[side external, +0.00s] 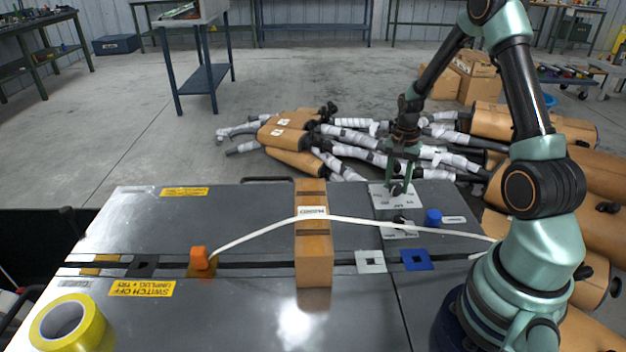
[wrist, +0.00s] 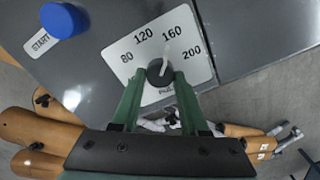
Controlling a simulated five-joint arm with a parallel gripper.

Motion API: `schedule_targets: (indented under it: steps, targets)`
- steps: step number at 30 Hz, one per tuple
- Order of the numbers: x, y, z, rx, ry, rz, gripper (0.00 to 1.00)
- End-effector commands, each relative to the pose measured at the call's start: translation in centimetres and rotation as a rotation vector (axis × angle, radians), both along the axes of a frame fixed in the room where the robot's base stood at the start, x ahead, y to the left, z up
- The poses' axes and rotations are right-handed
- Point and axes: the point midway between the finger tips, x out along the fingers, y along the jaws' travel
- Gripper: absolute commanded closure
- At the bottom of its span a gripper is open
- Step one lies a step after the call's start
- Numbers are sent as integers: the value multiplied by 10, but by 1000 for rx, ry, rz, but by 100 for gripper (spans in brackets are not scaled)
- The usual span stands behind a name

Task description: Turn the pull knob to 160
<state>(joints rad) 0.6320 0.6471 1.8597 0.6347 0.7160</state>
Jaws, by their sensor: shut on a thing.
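The pull knob (wrist: 157,74) is a dark round knob with a pale pointer line, on a white dial plate (wrist: 203,66) marked 80, 120, 160 and 200. In the wrist view the pointer line aims at about the 160 mark. My gripper (wrist: 159,80) has its green fingers on either side of the knob and is shut on it. In the side external view my gripper (side external: 399,182) reaches down to the dial plate (side external: 377,192) at the back right of the grey bench; the fingers partly hide the knob there.
A blue button (side external: 433,217) with a START label is near the dial. A cardboard box (side external: 314,255), a white cable (side external: 370,222), an orange part (side external: 199,257) and a yellow tape roll (side external: 68,325) are on the bench.

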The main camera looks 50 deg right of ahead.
Motion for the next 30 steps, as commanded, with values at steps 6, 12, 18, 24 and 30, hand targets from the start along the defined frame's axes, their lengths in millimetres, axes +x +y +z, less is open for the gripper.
schedule_targets:
  steps: [6,12,18,24,30]
  targets:
    - [0,0,1,-1,0,0,100]
    - [0,0,1,0,0,1,26]
    - [0,0,1,0,0,1,26]
    - [1,-1,14,-2,-4,1,26]
    - [1,-1,53,-4,-6,1,26]
